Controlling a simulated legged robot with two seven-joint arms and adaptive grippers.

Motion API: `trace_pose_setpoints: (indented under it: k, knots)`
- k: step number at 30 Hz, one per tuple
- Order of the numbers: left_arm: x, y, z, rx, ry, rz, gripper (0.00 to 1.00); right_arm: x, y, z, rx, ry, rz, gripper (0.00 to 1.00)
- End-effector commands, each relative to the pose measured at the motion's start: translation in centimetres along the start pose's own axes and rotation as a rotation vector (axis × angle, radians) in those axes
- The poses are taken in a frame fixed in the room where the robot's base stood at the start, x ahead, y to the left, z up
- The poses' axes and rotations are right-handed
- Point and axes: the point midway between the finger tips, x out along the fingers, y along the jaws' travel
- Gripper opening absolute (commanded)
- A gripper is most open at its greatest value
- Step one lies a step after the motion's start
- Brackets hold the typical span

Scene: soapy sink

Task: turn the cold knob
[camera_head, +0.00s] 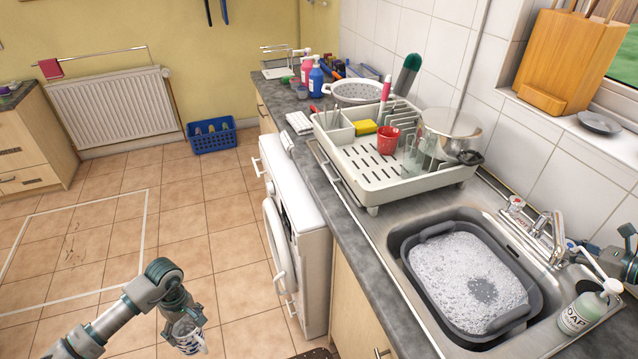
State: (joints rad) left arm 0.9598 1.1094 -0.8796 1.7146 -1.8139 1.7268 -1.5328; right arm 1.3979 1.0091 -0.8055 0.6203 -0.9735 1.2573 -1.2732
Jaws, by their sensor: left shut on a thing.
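The metal tap (545,236) stands at the back of the sink on the right. One knob with a reddish mark (516,206) shows to its left. The cold knob is not clearly visible; the area right of the spout is crowded by my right gripper (612,262). That gripper is at the right edge of the picture, behind the soap bottle, partly cut off, and its fingers are hard to make out. My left gripper (182,318) is low in the picture over the tiled floor, shut on a white and blue mug (188,338).
A soap bottle (584,309) stands at the sink's right front. A grey tub (414,275) of foamy water fills the sink. A dish rack (358,172) with a red cup (388,138) and a pot (450,130) stands left of it. The floor at left is largely clear.

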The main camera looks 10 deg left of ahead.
Motion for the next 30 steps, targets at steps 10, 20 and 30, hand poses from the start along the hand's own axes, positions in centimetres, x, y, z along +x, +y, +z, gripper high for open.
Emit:
trace_pose_setpoints:
  k: [10,20,30]
  knots:
    - [2.6,0.1,-0.1,0.0,-0.009,-0.018,0.35,0.1,0.0,0.3,-0.018,-0.004,0.038,0.14]
    - [2.5,0.1,-0.1,0.0,-0.009,-0.017,0.35,0.0,0.0,0.4,-0.019,-0.006,0.035,0.53]
    - [2.5,0.1,0.0,0.0,-0.009,-0.017,0.35,-0.1,0.1,0.3,-0.018,-0.004,0.039,0.74]
